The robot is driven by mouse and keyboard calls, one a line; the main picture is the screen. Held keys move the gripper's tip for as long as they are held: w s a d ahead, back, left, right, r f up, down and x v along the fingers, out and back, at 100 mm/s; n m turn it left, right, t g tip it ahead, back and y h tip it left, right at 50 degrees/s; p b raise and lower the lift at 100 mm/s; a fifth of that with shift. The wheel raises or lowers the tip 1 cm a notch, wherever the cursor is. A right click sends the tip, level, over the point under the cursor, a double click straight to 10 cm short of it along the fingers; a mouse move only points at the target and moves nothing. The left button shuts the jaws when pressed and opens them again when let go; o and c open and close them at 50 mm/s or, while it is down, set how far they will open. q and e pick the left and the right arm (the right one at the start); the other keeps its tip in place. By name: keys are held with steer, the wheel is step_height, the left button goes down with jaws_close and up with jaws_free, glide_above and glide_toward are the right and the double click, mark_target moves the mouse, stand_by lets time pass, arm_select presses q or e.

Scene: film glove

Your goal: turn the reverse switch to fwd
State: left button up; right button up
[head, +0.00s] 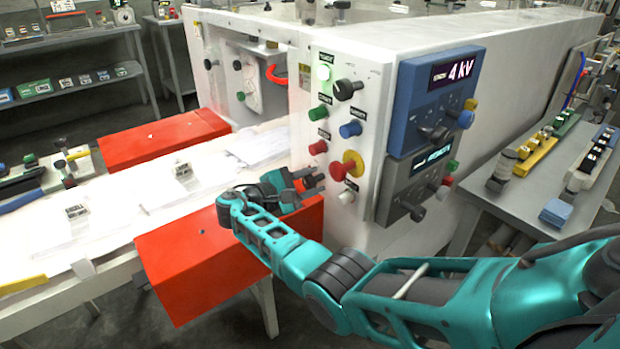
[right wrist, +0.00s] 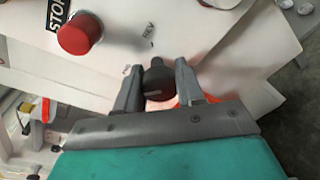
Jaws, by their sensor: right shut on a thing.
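The reverse switch is a round black knob (right wrist: 157,76) on the white machine panel in the right wrist view. A pale mark shows on its dark body. In the head view my right gripper (head: 312,180) is at the panel's lower left edge; I cannot make out the switch there. My left gripper is not in view.
A red STOP button (right wrist: 81,34) is close to the switch. The panel (head: 335,230) also carries a yellow-ringed red button (head: 352,165), a blue knob (head: 350,129) and a white knob (head: 346,197). A red box (head: 200,262) is below my right gripper.

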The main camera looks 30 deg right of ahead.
steer(key=shift+a+f, duration=0.1)
steer(key=shift+f, duration=0.1)
stand_by(0.4)
steer(key=o, duration=1)
steer(key=shift+r, duration=0.15)
steer(key=a, duration=0.4)
steer(key=a+r, duration=0.1)
steer(key=a, duration=0.3)
steer(key=s+a+b, duration=0.1)
steer(key=a, duration=0.3)
steer(key=shift+a+r, duration=0.25)
steer(key=shift+a, duration=0.1)
